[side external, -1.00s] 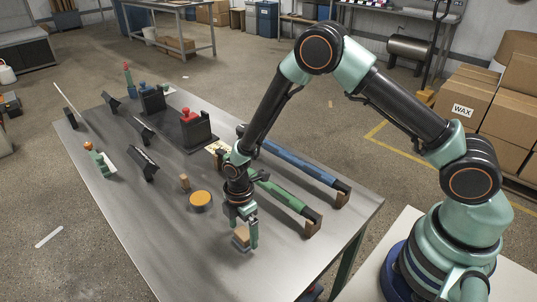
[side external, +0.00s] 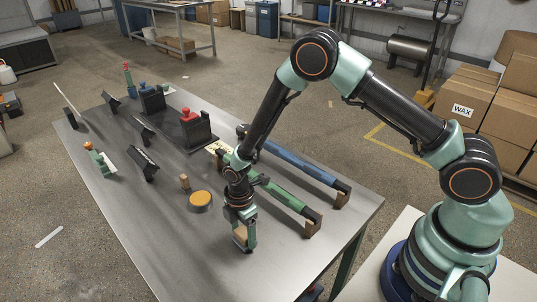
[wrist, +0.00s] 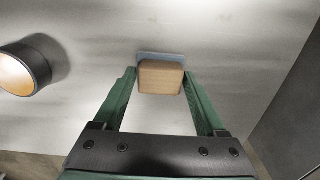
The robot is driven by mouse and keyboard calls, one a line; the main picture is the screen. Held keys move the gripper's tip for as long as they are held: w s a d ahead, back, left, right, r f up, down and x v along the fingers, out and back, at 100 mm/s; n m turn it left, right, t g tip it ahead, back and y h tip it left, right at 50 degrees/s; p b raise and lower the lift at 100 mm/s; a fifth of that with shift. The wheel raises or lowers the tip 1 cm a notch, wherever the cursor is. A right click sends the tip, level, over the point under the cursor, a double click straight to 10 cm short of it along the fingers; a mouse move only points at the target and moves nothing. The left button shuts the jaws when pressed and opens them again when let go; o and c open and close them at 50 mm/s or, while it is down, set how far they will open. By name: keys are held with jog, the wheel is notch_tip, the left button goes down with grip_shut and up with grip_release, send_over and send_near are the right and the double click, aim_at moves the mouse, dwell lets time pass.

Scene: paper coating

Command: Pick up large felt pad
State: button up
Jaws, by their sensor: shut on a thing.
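The large felt pad (side external: 239,234) shows as a tan wooden block near the front of the metal table. In the wrist view the block (wrist: 160,80) has a blue-grey layer along its far edge. My gripper (side external: 244,241) points down over it, with its green fingers around the block. In the wrist view my gripper (wrist: 160,75) has one finger on each side of the block, shut on it. One finger partly hides the block in the side view. I cannot tell whether its underside touches the table.
A round orange-topped container (side external: 200,199) stands left of my gripper, with a small wooden piece (side external: 184,182) behind it. Green (side external: 289,196) and blue (side external: 300,163) rollers lie to the right on supports. Black holders stand farther back. The table front is clear.

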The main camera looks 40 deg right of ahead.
aim_at(243, 233)
notch_tip(243, 233, up, 20)
dwell(0.4)
jog(key=shift+f, duration=0.1)
